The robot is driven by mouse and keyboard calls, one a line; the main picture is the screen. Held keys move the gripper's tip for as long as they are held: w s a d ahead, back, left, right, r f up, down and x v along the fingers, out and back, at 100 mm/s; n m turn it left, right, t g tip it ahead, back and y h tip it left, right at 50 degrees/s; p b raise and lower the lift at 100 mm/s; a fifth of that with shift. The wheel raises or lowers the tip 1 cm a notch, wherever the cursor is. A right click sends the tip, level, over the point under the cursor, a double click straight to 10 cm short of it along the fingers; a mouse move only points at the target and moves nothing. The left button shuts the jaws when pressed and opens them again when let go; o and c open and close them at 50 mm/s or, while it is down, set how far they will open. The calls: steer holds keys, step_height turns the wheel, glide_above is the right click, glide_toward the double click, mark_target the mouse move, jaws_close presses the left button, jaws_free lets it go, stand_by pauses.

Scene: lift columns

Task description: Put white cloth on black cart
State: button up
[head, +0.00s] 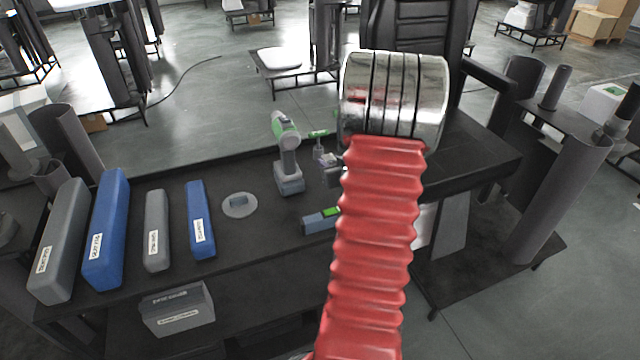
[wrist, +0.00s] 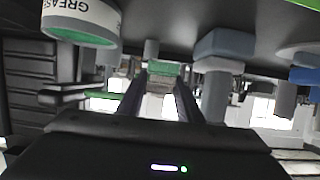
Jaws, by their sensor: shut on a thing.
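My gripper (wrist: 160,105) shows in the wrist view as two dark fingers pointing away from the camera, shut on a small grey-green thing (wrist: 162,72) that I cannot name for sure. In the head view my red sleeve and shiny metal wrist hide most of the gripper. No white cloth shows clearly in the gripper. A flat white thing (head: 281,58), perhaps folded cloth, lies on a low black cart (head: 268,74) in the background of the head view, well apart from my gripper.
A dark bench (head: 265,255) holds grey and blue long boxes, a grey round lid (head: 239,205), a green-grey drill (head: 287,150) and a blue-green block (head: 320,220). A grease can (wrist: 80,20) shows in the wrist view. Open grey floor (head: 190,95) lies beyond.

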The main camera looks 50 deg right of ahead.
steer(key=shift+f, duration=1.6)
steer(key=shift+f, duration=0.15)
steer(key=shift+f, duration=1.95)
steer(key=o, duration=0.9)
steer(key=shift+f, duration=0.1)
steer(key=shift+o, duration=0.2)
steer(key=v, duration=1.2)
